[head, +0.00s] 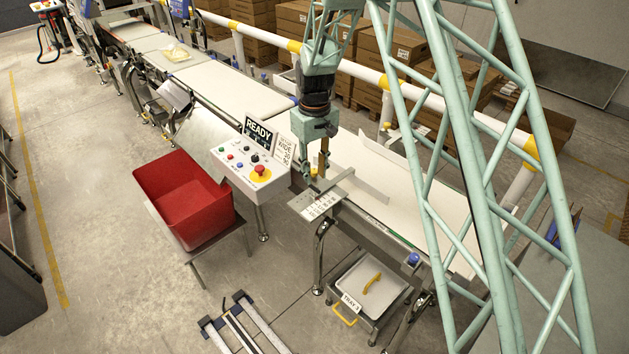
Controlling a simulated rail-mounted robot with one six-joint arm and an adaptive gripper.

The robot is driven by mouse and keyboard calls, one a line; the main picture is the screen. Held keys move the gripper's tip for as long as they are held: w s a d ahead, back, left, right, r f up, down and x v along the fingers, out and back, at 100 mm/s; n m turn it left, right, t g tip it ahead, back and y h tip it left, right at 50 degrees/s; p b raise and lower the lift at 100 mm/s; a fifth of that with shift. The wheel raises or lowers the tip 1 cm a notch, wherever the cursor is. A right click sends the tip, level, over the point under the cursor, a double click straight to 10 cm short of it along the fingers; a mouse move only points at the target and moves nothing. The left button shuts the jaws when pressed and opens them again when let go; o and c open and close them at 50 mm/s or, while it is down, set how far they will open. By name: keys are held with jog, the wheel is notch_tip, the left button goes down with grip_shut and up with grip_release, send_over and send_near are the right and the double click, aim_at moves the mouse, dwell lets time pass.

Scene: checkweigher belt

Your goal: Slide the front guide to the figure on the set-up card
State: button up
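A pale upright guide plate (362,187) stands on the near part of the white belt. A metal bar (335,181) runs from it towards a scale plate (317,203) with dark figures at the belt's front edge; the figures are too small to read. The white set-up card (283,152) stands beside the control box, with large text partly legible as "WIDE" and a figure below that I cannot read surely. My gripper (319,172) points down at the front edge of the belt, close to the bar. Its fingers are small and partly hidden, so contact and opening cannot be told.
The control box (245,172) with a red stop button and a "READY" display (259,132) stands left of my gripper. A red bin (185,198) is further left. A white tray (371,286) with a yellow handle sits below the belt. A white rail (400,92) runs behind.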

jog(key=shift+r, duration=2.5)
jog(key=s+d+r+m+t+b, duration=0.1)
jog(key=s+d+r+m+b, duration=0.15)
jog(key=s+d+r, duration=0.7)
jog(key=s+d+r+m+t+b, duration=0.1)
jog(key=s+d+r+b, duration=0.45)
jog(key=s+r, duration=0.75)
jog(key=s+d+m+t+b, duration=0.1)
jog(key=s+d, duration=0.4)
jog(key=s, duration=0.9)
jog(key=s+d+f+m+t+b, duration=0.1)
jog(key=s+d, duration=0.4)
jog(key=s, duration=1)
jog(key=shift+s+f+m+b, duration=0.2)
jog(key=shift+m+b, duration=0.55)
jog(key=shift+b, duration=0.5)
